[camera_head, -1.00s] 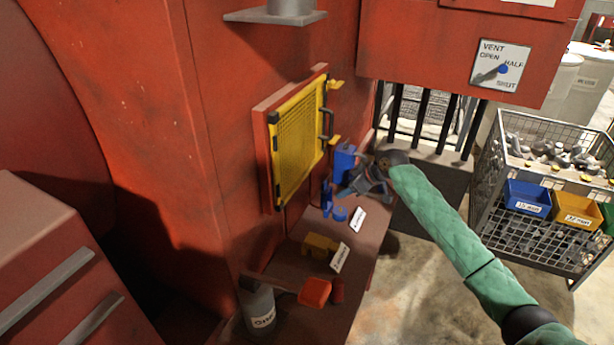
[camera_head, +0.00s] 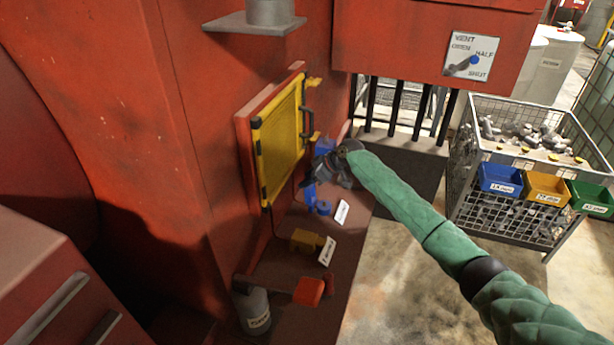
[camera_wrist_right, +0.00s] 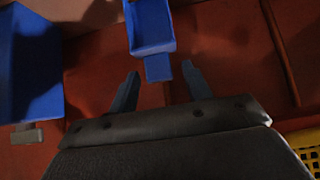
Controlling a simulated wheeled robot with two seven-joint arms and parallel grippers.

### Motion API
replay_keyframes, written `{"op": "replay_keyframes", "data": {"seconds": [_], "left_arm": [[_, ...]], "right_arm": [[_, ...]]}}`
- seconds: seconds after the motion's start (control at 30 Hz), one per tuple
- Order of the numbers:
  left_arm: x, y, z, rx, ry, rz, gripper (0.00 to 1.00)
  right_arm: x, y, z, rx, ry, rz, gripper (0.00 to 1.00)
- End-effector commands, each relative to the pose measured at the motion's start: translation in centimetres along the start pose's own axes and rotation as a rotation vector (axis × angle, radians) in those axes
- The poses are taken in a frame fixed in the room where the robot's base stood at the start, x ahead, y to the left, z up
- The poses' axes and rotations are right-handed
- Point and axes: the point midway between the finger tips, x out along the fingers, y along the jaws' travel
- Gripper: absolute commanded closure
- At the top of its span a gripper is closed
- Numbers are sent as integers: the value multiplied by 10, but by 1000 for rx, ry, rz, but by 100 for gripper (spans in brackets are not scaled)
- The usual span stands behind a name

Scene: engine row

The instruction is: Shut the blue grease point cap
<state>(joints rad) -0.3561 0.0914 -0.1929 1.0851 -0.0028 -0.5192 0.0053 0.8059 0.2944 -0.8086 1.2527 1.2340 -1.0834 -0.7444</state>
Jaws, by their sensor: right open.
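In the head view, a small upright blue piece (camera_head: 309,191) stands on the red-brown ledge beside a low round blue piece (camera_head: 323,207); they look like the raised cap and its grease point. My right gripper (camera_head: 322,169) is above them, partly covering a blue box (camera_head: 326,147) behind. In the right wrist view, a blue piece with a narrow tab (camera_wrist_right: 150,28) lies ahead. The tab is between the open fingertips of my right gripper (camera_wrist_right: 159,75), with space on both sides. A bigger blue block (camera_wrist_right: 30,75) is at the left. My left gripper is out of view.
A yellow mesh panel (camera_head: 280,145) with a dark handle is on the red wall just left of my right gripper. A yellow fitting (camera_head: 306,240), a red-handled lever (camera_head: 309,291) and a grey canister (camera_head: 252,311) are nearer on the ledge. A wire basket (camera_head: 520,195) stands right.

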Motion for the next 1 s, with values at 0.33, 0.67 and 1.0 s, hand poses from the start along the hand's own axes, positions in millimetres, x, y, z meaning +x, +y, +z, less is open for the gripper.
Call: {"op": "replay_keyframes", "data": {"seconds": [0.33,0.67,1.0], "left_arm": [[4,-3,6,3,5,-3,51],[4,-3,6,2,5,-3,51],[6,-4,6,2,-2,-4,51]], "right_arm": [[8,0,1,0,-1,1,51],[8,0,0,0,0,1,92],[8,0,1,0,6,1,100]]}}
